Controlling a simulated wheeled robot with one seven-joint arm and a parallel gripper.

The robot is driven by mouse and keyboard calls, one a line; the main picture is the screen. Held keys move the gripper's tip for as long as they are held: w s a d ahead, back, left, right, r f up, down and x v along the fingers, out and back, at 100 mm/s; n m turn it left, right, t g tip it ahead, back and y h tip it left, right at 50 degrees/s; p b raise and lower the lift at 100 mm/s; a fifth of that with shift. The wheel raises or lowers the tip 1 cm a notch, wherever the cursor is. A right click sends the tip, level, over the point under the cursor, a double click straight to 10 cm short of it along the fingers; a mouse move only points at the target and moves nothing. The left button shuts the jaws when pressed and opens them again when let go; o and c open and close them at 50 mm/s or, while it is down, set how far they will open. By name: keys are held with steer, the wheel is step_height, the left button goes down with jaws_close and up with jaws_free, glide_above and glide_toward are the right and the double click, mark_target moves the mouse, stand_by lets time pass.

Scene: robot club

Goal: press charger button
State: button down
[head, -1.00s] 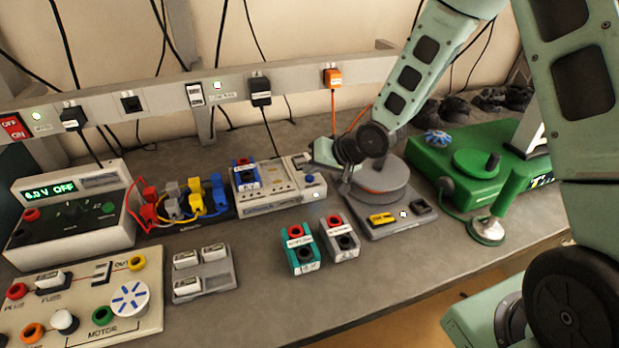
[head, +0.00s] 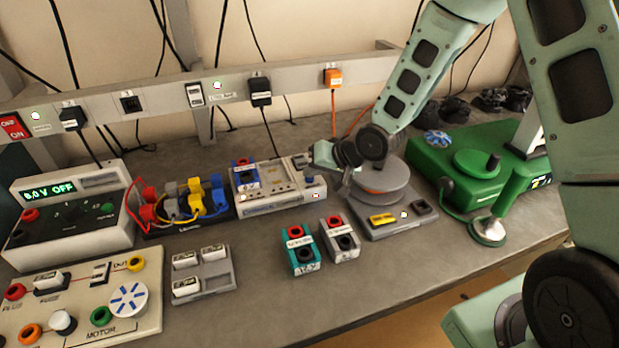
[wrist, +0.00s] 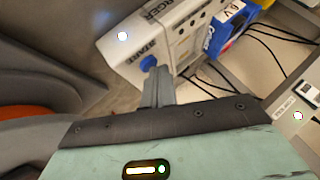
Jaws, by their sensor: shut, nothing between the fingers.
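The charger (head: 283,201) is a light box at the back of the bench, with a blue and white battery pack (head: 245,175) in its left bay. In the wrist view its white side (wrist: 170,27) carries the word START and a blue button (wrist: 148,62). My gripper (head: 303,162) is over the charger's right end. It is shut and empty. In the wrist view the fingertips (wrist: 154,76) are right at the blue button and overlap its lower edge. I cannot tell whether they touch or press it. A small lit lamp (wrist: 122,36) shows on the charger beside the label.
A grey turntable device (head: 385,222) stands right of the charger, under my arm. Two battery packs, teal (head: 304,262) and grey (head: 342,245), stand in front. A rack of coloured leads (head: 190,205) is to the left.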

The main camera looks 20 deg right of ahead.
mark_target(313, 180)
stand_by(0.4)
steer(key=shift+r+p, duration=0.75)
steer(key=shift+p, duration=0.05)
step_height(313, 180, up, 5)
steer(key=p, duration=0.4)
steer(key=shift+p, duration=0.3)
steer(key=s+a+r+n+g+h+b, duration=0.1)
steer(key=s+a+r+n+g, duration=0.1)
steer(key=s, duration=0.9)
steer(key=s+a+r+n+g+h, duration=0.2)
steer(key=s+r+n+g, duration=0.1)
steer(key=s, duration=0.7)
steer(key=s+a+r+n+g+h+b, duration=0.1)
steer(key=s+a+r+n+g, duration=0.1)
steer(key=s, duration=0.9)
step_height(313, 180, up, 2)
steer(key=a+n, duration=0.1)
steer(key=n, duration=0.1)
steer(key=shift+s+r+n+h+b, duration=0.15)
steer(key=shift+s+n+h+b, duration=0.15)
steer(key=shift+h+b, duration=0.1)
